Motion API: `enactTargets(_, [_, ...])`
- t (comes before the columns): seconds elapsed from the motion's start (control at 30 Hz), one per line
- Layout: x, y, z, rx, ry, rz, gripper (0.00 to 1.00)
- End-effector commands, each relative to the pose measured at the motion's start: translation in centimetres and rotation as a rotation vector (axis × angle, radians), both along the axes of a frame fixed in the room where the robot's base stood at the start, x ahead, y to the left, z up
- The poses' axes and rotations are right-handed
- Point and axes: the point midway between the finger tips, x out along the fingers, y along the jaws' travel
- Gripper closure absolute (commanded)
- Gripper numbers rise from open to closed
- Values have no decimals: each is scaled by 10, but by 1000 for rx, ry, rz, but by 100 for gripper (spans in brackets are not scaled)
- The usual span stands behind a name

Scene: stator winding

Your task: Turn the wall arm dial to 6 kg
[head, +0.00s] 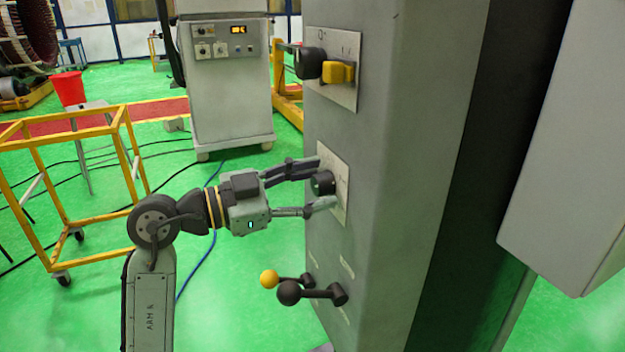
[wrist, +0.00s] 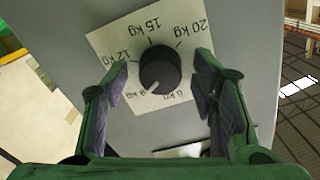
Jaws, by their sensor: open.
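The dial is a round black knob (wrist: 160,72) on a pale label plate (wrist: 112,42) in the wrist view. The labels read 20 kg, 15 kg, 12 kg and 9 kg; a further, partly legible one at the lower right looks like 6 kg. A small white mark on the knob points to the lower left, near the 9 kg label. My gripper (wrist: 160,98) is open, its fingers either side of the knob with gaps on both sides. In the head view, my gripper (head: 314,186) reaches from the left around the black knob (head: 323,183) on the grey column.
Above on the column (head: 415,150) is a plate with a black knob and a yellow handle (head: 341,72). Below are levers with a yellow ball (head: 269,279) and a black ball (head: 288,293). A yellow frame cart (head: 50,255) stands left; green floor lies between.

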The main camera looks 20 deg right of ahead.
Motion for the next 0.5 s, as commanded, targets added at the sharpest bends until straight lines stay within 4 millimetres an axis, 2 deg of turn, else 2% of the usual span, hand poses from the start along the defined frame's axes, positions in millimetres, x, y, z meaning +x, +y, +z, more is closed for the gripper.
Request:
enactTargets(0.3, [0, -2, 0, -1, 0, 1, 48])
enactTargets(0.5, [0, -2, 0, -1, 0, 1, 62])
